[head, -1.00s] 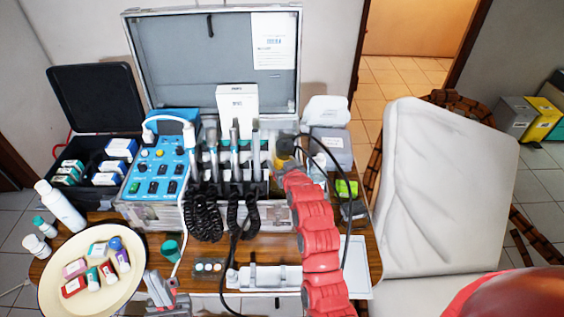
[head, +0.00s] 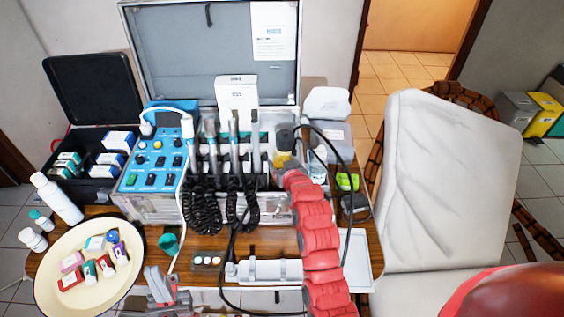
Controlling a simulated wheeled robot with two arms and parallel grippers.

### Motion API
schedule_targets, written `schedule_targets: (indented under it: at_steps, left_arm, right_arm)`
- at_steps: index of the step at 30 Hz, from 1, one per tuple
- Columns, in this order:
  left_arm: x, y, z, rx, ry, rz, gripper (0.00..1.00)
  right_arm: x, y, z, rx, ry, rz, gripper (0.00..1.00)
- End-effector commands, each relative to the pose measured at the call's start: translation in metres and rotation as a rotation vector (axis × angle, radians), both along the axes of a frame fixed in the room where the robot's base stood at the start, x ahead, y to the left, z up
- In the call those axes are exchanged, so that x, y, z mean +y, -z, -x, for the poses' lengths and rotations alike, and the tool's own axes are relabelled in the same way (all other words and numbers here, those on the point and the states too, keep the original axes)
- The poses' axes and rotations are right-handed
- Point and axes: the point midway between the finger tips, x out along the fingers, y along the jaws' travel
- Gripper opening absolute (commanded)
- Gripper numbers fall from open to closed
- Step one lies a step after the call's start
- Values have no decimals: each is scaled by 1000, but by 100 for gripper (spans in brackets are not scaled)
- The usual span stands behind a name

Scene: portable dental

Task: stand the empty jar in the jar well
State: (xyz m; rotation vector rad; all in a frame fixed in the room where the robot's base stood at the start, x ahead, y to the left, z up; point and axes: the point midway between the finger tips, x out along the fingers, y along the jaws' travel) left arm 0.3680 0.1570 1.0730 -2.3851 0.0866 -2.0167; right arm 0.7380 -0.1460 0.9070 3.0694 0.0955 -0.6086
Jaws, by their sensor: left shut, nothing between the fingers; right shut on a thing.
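My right gripper (head: 284,165) is at the right end of the open equipment case (head: 262,206). It is shut on a small jar-like thing (head: 284,141) with a greyish top and yellowish lower part, which looks about upright. The red arm hides much of the grip and the jar's underside. I cannot tell whether the jar touches the case. The jar well cannot be made out; that corner is partly covered by my arm. A clear container (head: 317,171) stands just right of the gripper. My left gripper (head: 158,284) is shut and empty near the table's front edge, right of the cream bowl.
The cream bowl (head: 60,296) holds several small boxes and bottles. A white tray (head: 358,255) lies at right.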

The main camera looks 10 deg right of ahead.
Motion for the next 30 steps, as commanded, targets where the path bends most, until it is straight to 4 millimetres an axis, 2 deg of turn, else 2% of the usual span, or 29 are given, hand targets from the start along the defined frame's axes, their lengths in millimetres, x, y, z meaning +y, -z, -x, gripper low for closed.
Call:
schedule_targets:
  at_steps: [23,24,28,30]
  left_arm:
    - [0,5,0,0,0,0,0]
    - [0,5,0,0,0,0,0]
    - [0,5,0,0,0,0,0]
    - [0,5,0,0,0,0,0]
  right_arm:
    - [0,2,0,-1,0,0,10]
    - [0,2,0,-1,0,0,78]
    - [0,2,0,-1,0,0,100]
    - [0,2,0,-1,0,0,100]
